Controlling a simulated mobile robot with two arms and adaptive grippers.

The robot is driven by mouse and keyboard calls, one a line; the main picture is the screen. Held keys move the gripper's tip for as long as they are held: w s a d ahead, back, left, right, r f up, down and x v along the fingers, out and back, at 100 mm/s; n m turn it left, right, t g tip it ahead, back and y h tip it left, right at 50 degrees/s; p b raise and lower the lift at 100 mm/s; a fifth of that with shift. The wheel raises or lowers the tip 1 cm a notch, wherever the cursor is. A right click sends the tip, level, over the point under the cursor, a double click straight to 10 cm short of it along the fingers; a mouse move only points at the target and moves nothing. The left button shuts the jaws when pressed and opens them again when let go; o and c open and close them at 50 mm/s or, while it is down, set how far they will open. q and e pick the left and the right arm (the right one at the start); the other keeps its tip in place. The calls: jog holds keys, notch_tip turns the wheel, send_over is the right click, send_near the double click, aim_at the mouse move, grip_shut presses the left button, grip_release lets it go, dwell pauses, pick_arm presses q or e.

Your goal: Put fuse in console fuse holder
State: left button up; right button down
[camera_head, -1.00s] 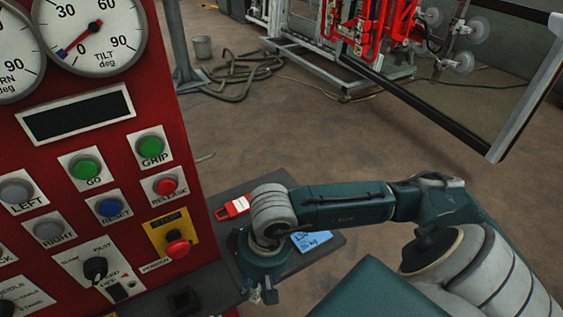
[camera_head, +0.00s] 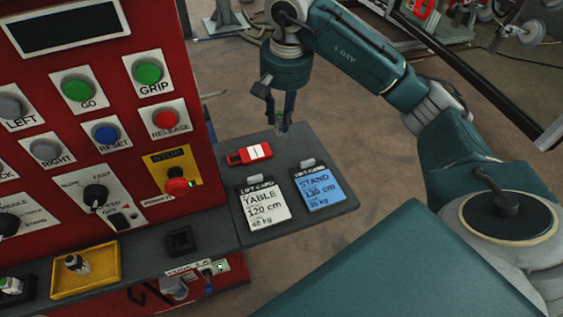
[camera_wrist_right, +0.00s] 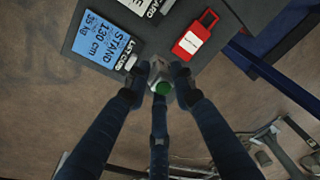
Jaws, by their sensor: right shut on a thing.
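My right gripper (camera_head: 283,124) is beyond the back edge of the dark shelf, near the red tag. In the right wrist view its fingers (camera_wrist_right: 161,82) are shut on a small grey piece with a green end (camera_wrist_right: 162,89), which looks like the fuse. In the head view the fingertips and the held piece are small and hard to make out. An empty-looking black square socket (camera_head: 180,241), which may be the fuse holder, sits on the console shelf in front of the red panel. My left gripper is not in view.
A yellow tray (camera_head: 113,261) holds a small grey and black piece. A black holder (camera_head: 28,291) with a green-marked piece is at the far left. The red tag (camera_head: 249,154), white card (camera_head: 263,203) and blue card (camera_head: 319,188) lie on the shelf. The red console panel (camera_head: 140,28) rises behind.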

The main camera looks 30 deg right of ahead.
notch_tip(320, 180, down, 15)
jog(key=shift+r+p, duration=0.2)
jog(key=shift+p, duration=1)
jog(key=shift+f, duration=0.45)
jog(key=shift+f, duration=0.15)
jog(key=c, duration=1.5)
grip_release()
jog(key=shift+o, duration=0.2)
